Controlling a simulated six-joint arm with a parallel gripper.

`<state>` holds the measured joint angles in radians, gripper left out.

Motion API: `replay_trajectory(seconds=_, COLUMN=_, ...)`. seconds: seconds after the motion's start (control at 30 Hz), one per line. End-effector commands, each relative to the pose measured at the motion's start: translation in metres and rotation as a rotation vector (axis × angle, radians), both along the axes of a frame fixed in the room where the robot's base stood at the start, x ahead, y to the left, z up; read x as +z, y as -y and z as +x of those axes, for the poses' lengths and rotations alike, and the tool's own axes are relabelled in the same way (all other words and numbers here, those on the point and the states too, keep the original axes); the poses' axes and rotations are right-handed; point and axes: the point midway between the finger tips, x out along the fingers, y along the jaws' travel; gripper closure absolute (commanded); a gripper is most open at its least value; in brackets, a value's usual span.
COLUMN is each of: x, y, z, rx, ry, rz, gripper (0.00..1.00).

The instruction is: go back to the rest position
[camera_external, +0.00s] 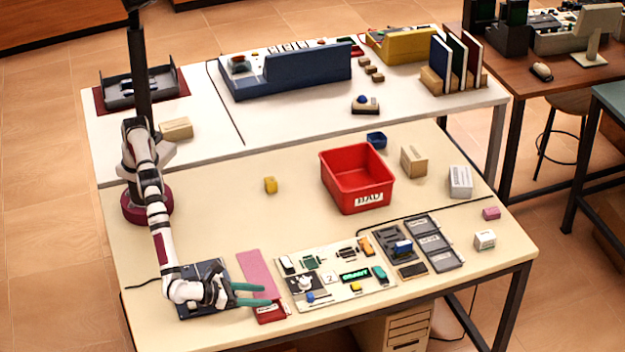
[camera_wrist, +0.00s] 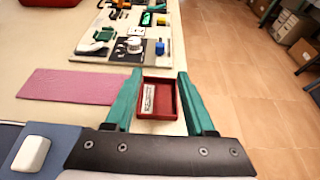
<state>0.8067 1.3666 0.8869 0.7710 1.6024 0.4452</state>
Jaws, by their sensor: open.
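My gripper (camera_external: 257,294) has two green fingers and is low over the front left of the table. Its fingers are apart, and they also show in the wrist view (camera_wrist: 158,92). A small red tray with a white label (camera_wrist: 157,100) lies between and below the fingertips in the wrist view. In the external view the red tray (camera_external: 269,316) sits at the front table edge, partly hidden by a finger. The tray looks empty. I cannot tell whether the fingers touch it. A pink mat (camera_external: 255,265) lies beside the gripper.
A dark blue plate (camera_external: 190,307) lies under my wrist. A board with electronic parts (camera_external: 290,273) lies to the right of the gripper. The table is clear around the yellow block.

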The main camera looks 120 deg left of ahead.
Motion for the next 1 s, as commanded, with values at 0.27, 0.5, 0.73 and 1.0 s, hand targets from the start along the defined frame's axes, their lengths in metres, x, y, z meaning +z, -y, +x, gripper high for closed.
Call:
replay_trajectory(seconds=0.27, x=0.012, y=0.021, z=-0.021, rx=0.001, ry=0.000, rz=0.000, gripper=0.45)
replay_trajectory(seconds=0.5, x=0.012, y=0.021, z=-0.021, rx=0.001, ry=0.000, rz=0.000, gripper=0.45)
replay_trajectory(seconds=0.73, x=0.027, y=0.006, z=-0.018, rx=0.049, ry=-0.003, rz=-0.035, gripper=0.45)
replay_trajectory(seconds=1.0, x=0.168, y=-0.188, z=-0.097, rx=0.683, ry=0.029, rz=-0.517, gripper=0.45)
